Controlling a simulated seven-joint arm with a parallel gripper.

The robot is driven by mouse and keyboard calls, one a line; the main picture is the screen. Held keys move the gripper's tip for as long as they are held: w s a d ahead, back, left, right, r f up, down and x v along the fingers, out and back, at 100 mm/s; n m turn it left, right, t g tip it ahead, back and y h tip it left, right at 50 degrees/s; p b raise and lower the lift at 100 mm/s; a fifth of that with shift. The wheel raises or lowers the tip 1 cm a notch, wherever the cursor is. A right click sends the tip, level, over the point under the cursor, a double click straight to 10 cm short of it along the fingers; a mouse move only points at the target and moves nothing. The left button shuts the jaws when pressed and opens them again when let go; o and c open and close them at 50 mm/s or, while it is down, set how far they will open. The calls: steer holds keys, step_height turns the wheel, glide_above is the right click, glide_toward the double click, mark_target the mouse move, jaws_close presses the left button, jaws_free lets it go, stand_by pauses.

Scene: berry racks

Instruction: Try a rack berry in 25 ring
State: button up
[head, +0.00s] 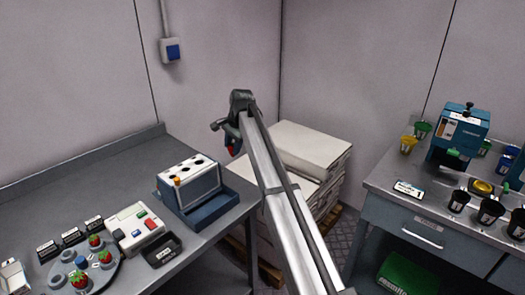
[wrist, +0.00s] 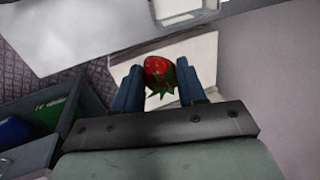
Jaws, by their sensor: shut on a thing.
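My gripper (wrist: 160,88) is shut on a red strawberry (wrist: 159,72) with green leaves, its leafy end toward the palm in the wrist view. In the head view my gripper (head: 232,143) is in the air above the gap between the two benches, with the berry (head: 231,150) partly hidden by it. A round grey rack (head: 62,272) on the left bench holds several strawberries. A white block (head: 196,185) with dark round holes on top and an orange piece stands in a blue tray (head: 222,209). I cannot read a 25 on any ring.
A white device (head: 132,232) with coloured buttons and a small black tray (head: 162,250) lie between rack and block. White stacked boxes (head: 306,150) stand in the corner behind my arm. The right bench (head: 400,172) carries a blue machine (head: 462,130) and several dark cups.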

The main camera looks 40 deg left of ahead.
steer(key=s+a+r, duration=0.1)
steer(key=s+a, duration=0.4)
steer(key=a, duration=0.1)
steer(key=shift+d+f, duration=0.15)
steer(key=shift+f, duration=2.6)
steer(key=o, duration=0.7)
steer(key=shift+r, duration=0.15)
steer(key=shift+r, duration=2.9)
